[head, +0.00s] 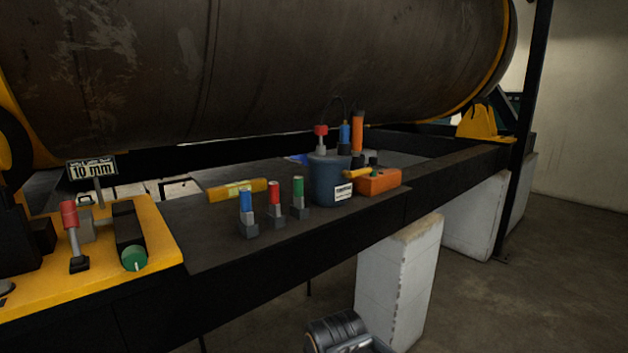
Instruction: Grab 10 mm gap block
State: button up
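A sign reading "10 mm" (92,168) stands on a short grey post on the yellow plate (150,218) at the left. A small grey block (86,226) sits below the sign, partly behind a red-topped handle (70,215). I cannot tell for sure which of these is the 10 mm gap block. A dark rounded part of my arm shows at the bottom centre, well below the bench. My gripper is not in view.
Blue (247,212), red (274,205) and green (299,198) topped handles stand on the dark bench (215,240). A grey-blue container (330,180), an orange box (378,182) and a yellow level (237,190) are beyond. A large rusty cylinder (260,70) hangs low over the bench's back.

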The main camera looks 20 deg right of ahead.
aim_at(298, 198)
jog(key=z, duration=1.35)
jog(key=i, duration=0.9)
jog(key=u, duration=0.6)
